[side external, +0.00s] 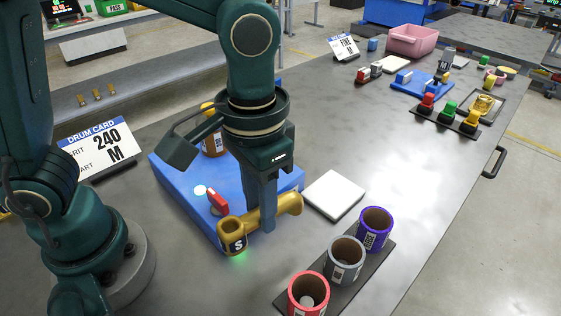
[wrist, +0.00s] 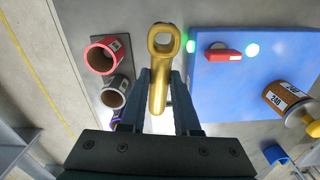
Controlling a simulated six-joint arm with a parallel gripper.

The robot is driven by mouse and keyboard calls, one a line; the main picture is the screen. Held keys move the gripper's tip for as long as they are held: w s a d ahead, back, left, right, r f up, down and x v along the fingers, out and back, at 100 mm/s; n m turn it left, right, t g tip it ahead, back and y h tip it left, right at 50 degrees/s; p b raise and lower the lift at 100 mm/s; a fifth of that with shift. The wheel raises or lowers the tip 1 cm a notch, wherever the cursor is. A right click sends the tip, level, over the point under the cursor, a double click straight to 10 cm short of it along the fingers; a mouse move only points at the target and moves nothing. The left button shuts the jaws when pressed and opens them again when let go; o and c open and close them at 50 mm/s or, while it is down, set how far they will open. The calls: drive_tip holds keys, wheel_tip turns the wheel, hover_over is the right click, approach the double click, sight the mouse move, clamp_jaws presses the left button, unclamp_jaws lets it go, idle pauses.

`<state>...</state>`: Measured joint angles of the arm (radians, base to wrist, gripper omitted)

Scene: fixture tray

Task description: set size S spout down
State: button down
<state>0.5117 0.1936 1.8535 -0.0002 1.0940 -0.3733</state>
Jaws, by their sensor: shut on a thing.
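A gold spout piece marked S (side external: 236,243) has a round open cup at one end and a tube running to the right, ending in a rounded end. My gripper (side external: 262,222) is shut on its tube, with one finger on each side. In the wrist view the gold piece (wrist: 158,92) lies between the fingers of my gripper (wrist: 160,85), its open ring end pointing away from the palm. It is beside the near edge of the blue fixture tray (side external: 180,190). Whether it touches the table is unclear.
The tray holds a red block (side external: 218,201), lit spots and a brown 240 roll (wrist: 286,100). Red, grey and purple cups (side external: 375,227) stand on a dark strip at the front right. A white plate (side external: 335,194) lies between. A drum card (side external: 97,147) stands at left.

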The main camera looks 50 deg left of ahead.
drive_tip(key=w+a+r+n, duration=0.1)
drive_tip(key=w+a+r, duration=0.2)
drive_tip(key=a, duration=0.5)
drive_tip(key=w+a+r+n, duration=0.2)
drive_tip(key=w+a+r, duration=0.1)
drive_tip(key=a, duration=0.5)
drive_tip(key=s+d+f+m, duration=0.1)
drive_tip(key=s+d, duration=0.1)
drive_tip(key=d, duration=0.3)
drive_tip(key=s+d+f+m, duration=0.1)
drive_tip(key=s+d+f, duration=0.1)
drive_tip(key=d, duration=0.3)
drive_tip(key=s+d+f+m, duration=0.1)
drive_tip(key=s+d+f, duration=0.1)
drive_tip(key=d, duration=0.4)
drive_tip(key=shift+d+f, duration=0.1)
drive_tip(key=shift+f, duration=4.8)
drive_tip(key=shift+f, duration=0.1)
drive_tip(key=c, duration=0.6)
unclamp_jaws()
drive_tip(key=shift+f, duration=0.1)
drive_tip(key=shift+c, duration=0.2)
